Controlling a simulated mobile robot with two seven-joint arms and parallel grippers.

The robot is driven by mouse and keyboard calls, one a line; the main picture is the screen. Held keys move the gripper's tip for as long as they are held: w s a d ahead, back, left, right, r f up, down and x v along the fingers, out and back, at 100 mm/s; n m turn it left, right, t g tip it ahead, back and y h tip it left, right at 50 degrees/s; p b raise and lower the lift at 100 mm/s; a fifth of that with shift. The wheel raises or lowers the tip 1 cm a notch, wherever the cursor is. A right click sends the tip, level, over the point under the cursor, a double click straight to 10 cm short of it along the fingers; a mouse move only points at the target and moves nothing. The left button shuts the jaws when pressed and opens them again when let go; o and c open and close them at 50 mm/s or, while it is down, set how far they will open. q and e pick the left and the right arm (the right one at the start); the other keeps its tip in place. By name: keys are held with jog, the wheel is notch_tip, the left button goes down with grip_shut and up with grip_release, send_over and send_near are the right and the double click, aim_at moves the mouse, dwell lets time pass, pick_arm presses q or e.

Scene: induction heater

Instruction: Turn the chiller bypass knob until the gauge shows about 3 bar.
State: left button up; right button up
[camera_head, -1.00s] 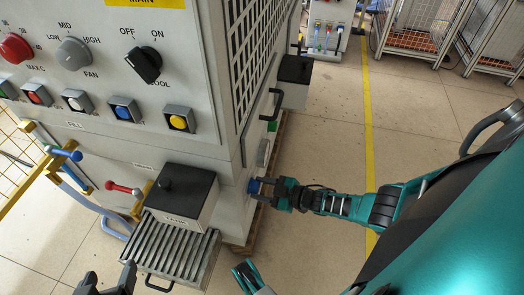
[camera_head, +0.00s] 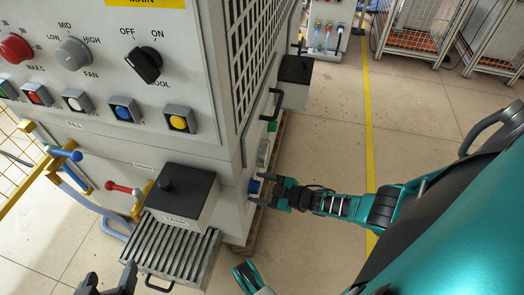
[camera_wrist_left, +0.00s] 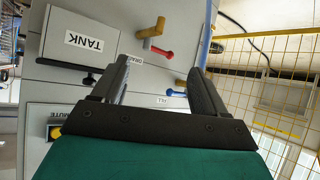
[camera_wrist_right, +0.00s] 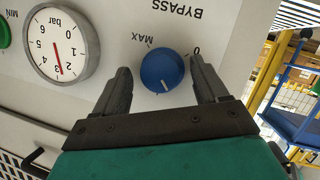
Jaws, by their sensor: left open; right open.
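The blue bypass knob (camera_wrist_right: 162,70) is on the machine's side panel, its white pointer mark toward the bottom of the right wrist view. It shows small in the head view (camera_head: 254,187). My right gripper (camera_wrist_right: 163,77) is open, one finger on each side of the knob, with gaps on both sides. In the head view my right gripper (camera_head: 267,192) is by the knob. My left gripper (camera_wrist_left: 156,75) is open and empty.
The black-lidded tank (camera_head: 182,195) and a slatted tray (camera_head: 172,250) jut from the machine's front. Red (camera_head: 124,188) and blue (camera_head: 65,154) valve handles are at left. Open floor (camera_head: 325,110) lies right of the machine.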

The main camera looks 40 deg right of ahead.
pick_arm(q)
jog(key=r+p, duration=0.1)
jog(key=p, duration=0.1)
jog(key=a+r+p, duration=0.1)
jog(key=p, duration=0.1)
jog(key=shift+s+a+r+p, duration=0.1)
jog(key=shift+s+a+p, duration=0.1)
jog(key=shift+p, duration=0.1)
pick_arm(e)
jog(key=v, duration=1.3)
